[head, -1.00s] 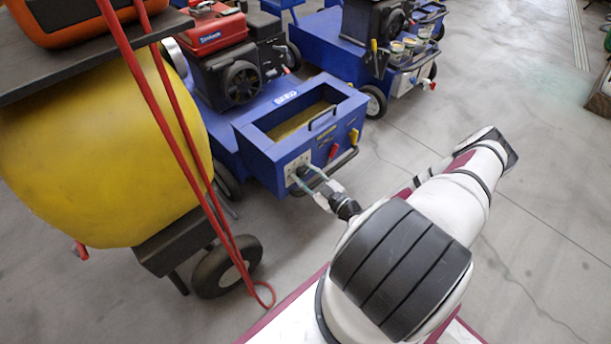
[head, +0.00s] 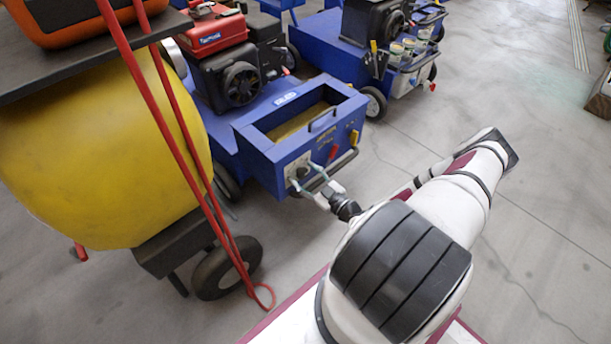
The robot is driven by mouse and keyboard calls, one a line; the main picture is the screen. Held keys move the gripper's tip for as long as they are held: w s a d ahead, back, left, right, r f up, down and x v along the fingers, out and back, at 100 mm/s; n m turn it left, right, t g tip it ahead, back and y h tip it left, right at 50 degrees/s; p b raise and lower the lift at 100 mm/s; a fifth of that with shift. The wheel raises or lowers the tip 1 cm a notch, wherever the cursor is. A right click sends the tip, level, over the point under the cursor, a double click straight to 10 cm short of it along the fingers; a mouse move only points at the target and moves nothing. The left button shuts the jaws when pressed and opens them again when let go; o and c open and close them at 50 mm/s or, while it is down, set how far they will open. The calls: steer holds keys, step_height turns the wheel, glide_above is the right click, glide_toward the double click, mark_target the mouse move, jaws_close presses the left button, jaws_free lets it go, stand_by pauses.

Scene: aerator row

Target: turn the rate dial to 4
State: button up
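The rate dial is a small dark knob (head: 302,171) on a pale plate (head: 291,172) at the lower left of the blue machine's front (head: 272,160). My gripper (head: 304,181) is at the plate, its fingers pointing at the knob, one on each side of it as far as I can see. The fingers partly cover the dial. Its numbers and pointer are too small to read. I cannot tell whether the fingers touch the knob.
A red lever (head: 333,152) and a yellow lever (head: 354,137) stick out right of the dial, with a dark bar (head: 340,165) close below them. A yellow tank (head: 100,150) on a wheeled cart, with red handles, stands at left. Open floor (head: 480,90) lies at right.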

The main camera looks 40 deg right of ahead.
steer(key=s, duration=1.2)
steer(key=shift+d, duration=0.2)
steer(key=shift+r, duration=0.1)
